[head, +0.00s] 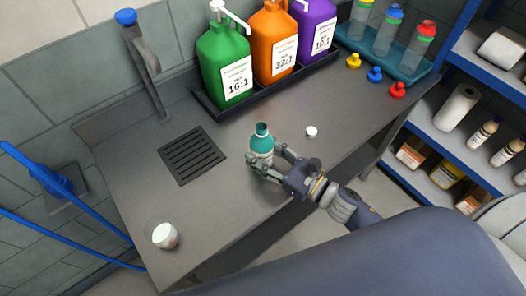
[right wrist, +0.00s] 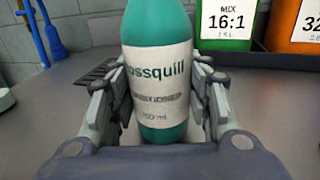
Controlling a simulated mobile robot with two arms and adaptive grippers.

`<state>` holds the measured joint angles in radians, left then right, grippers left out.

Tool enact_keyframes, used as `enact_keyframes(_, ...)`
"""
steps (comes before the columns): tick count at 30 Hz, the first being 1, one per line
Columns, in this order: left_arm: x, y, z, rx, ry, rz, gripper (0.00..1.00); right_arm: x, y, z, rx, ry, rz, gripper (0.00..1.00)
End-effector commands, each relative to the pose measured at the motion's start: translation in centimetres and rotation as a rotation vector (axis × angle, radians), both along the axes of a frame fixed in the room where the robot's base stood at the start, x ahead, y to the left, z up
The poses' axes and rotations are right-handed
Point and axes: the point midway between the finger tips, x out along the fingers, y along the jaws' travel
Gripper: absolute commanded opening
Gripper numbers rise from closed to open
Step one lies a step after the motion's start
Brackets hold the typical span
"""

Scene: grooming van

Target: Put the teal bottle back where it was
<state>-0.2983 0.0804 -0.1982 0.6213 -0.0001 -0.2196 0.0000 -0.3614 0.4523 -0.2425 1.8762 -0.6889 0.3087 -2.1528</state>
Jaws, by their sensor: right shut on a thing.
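The teal bottle (head: 262,138) has a cream label and an open top with no cap on it. It stands upright on the grey counter, or very close above it; I cannot tell which. My right gripper (head: 262,163) is shut around the bottle's body from the front. In the right wrist view the bottle (right wrist: 158,60) sits between both fingers of the gripper (right wrist: 160,115), its label facing the camera. A small white cap (head: 311,132) lies on the counter to the right of the bottle. My left gripper is not in view.
Green (head: 224,62), orange and purple jugs stand in a dark tray behind. A teal tray (head: 385,62) holds several clear bottles; yellow, blue and red caps lie before it. A drain grate (head: 193,156), tap (head: 145,60) and white tub (head: 165,236) are left. The front counter is clear.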

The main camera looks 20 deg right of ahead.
Motion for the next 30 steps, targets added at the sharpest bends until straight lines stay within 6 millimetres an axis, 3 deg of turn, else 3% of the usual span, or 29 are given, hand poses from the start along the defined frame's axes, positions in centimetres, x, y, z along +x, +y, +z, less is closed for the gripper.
enact_keyframes(12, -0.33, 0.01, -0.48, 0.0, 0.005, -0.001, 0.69, 0.01, -0.01, -0.57, 0.0, -0.002, 0.001, 0.17)
enact_keyframes(13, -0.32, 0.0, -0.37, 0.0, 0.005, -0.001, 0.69, 0.0, -0.01, -0.48, 0.0, -0.002, 0.0, 0.5)
enact_keyframes(15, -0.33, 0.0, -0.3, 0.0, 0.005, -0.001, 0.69, 0.0, -0.01, -0.43, 0.0, -0.001, 0.0, 0.65)
enact_keyframes(30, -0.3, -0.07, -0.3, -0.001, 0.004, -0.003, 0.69, -0.5, -0.35, -0.37, 0.001, 0.001, 0.0, 0.65)
